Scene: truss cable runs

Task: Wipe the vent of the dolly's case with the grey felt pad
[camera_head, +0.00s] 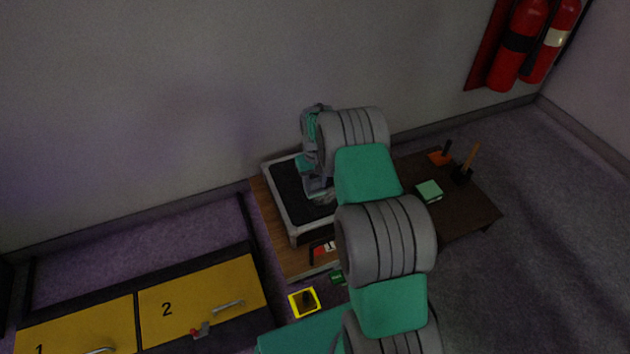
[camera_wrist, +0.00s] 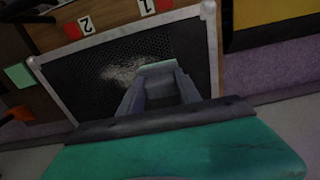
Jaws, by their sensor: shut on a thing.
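The case on the dolly (camera_head: 270,228) has a black mesh vent (camera_head: 288,188) in a pale metal frame. In the wrist view the vent (camera_wrist: 90,78) fills the middle, with a whitish dusty patch (camera_wrist: 125,69) on it. My gripper (camera_head: 318,192) is over the right part of the vent in the head view. In the wrist view my gripper (camera_wrist: 160,82) is shut on a pale grey block, the felt pad (camera_wrist: 157,67), beside the whitish patch. I cannot tell whether the pad touches the mesh. My arm hides part of the case in the head view.
A dark low table (camera_head: 475,205) on the right holds a green block (camera_head: 429,190), a wooden-handled brush (camera_head: 467,165) and an orange item (camera_head: 439,157). Yellow numbered drawers (camera_head: 200,300) stand lower left. A yellow-edged square (camera_head: 304,302) lies before the dolly. Red extinguishers (camera_head: 520,45) hang upper right.

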